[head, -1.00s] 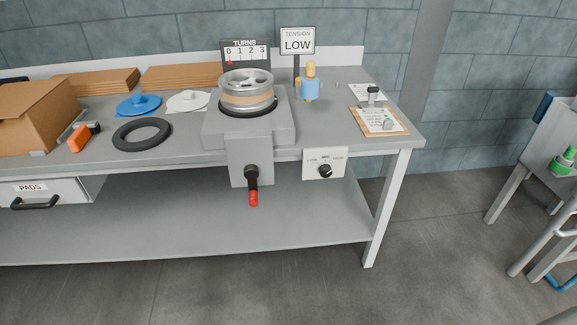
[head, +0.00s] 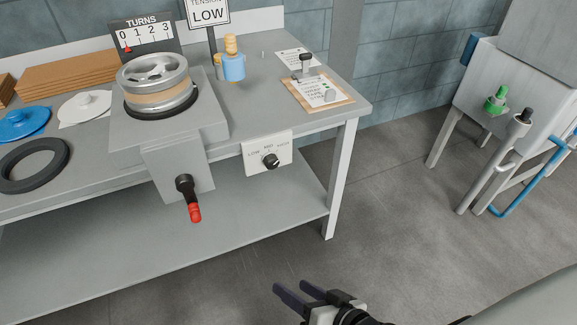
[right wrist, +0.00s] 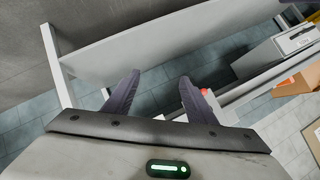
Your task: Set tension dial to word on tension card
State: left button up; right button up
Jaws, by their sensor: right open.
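The tension card (head: 208,12) reads LOW and stands on a post at the back of the bench. The tension dial (head: 270,161) is a black knob on a white panel (head: 254,148) at the bench's front edge, marked LOW, MED and HIGH. Its exact pointer direction is too small to tell. My right gripper (head: 291,286) is open and empty, in front of the bench and below the dial, apart from it. Its two dark fingers (right wrist: 158,77) also show spread in the right wrist view. My left gripper is not in view.
A wheel machine (head: 180,125) with a red-tipped crank (head: 194,212) stands left of the dial. A clipboard (head: 318,92) and a blue bottle (head: 233,66) are on the bench. A grey stand (head: 510,110) with a green knob is at right. The floor between is clear.

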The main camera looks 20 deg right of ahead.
jog(key=w+r+m+t+y+b, duration=0.1)
jog(key=w+r+m+t+b, duration=0.25)
jog(key=w+m, duration=0.5)
jog(key=m+t+h+b, duration=0.3)
jog(key=m+t+h, duration=0.15)
jog(key=m, duration=1.85)
send_near(273, 165)
jog(key=shift+n, duration=0.25)
jog(key=w, duration=0.4)
jog(key=w+b, duration=0.1)
jog(key=w, duration=0.3)
jog(key=shift+w+a+r, duration=0.25)
jog(key=shift+w, duration=0.15)
jog(key=c, duration=1)
jog(key=shift+c, duration=0.2)
